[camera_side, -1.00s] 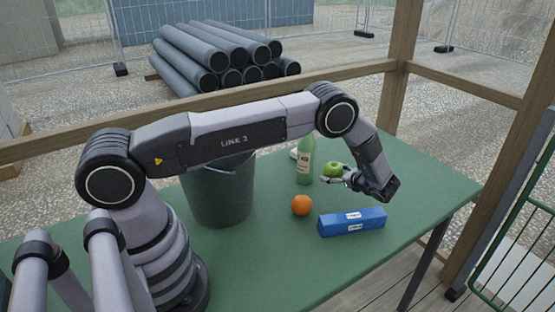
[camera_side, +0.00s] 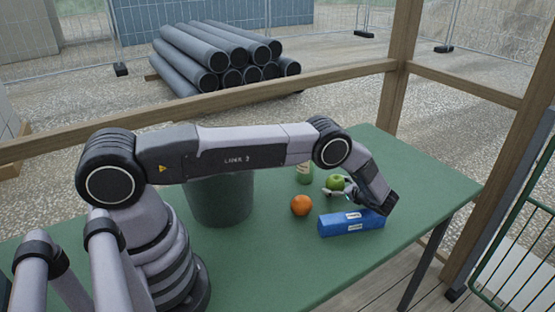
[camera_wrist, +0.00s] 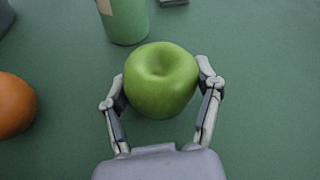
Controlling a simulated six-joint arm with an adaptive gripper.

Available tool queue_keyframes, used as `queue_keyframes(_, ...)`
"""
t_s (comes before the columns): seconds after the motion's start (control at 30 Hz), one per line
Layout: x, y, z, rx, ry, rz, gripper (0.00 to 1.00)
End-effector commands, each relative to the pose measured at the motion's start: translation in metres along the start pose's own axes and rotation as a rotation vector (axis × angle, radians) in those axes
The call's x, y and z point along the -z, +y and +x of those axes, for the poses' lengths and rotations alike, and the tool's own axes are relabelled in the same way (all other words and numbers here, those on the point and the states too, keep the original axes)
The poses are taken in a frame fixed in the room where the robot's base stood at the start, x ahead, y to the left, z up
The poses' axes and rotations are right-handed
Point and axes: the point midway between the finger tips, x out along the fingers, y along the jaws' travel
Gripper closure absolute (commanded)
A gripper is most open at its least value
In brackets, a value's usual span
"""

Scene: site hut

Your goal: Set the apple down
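The green apple (camera_side: 336,183) is between the two fingers of my gripper (camera_side: 338,190), low over the green table or at its surface; I cannot tell whether it touches. In the wrist view the apple (camera_wrist: 160,80) sits upright, stem hollow facing the camera, with a finger of my gripper (camera_wrist: 162,82) against each side. The gripper is shut on it. The apple's underside is hidden.
An orange (camera_side: 301,205) lies left of the apple. A blue box (camera_side: 345,224) is just in front. A green bottle (camera_side: 305,173) stands behind, partly hidden by my arm. A dark bucket (camera_side: 220,200) is further left. The table (camera_side: 420,190) is clear at right.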

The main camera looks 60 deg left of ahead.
Motion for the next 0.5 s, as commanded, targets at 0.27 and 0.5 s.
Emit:
queue_keyframes(0.27, -0.0003, -0.0002, -0.0001, 0.0, 0.0, -0.001, 0.13)
queue_keyframes(0.5, -0.0036, -0.0013, -0.0015, 0.0, 0.0, -0.001, 0.13)
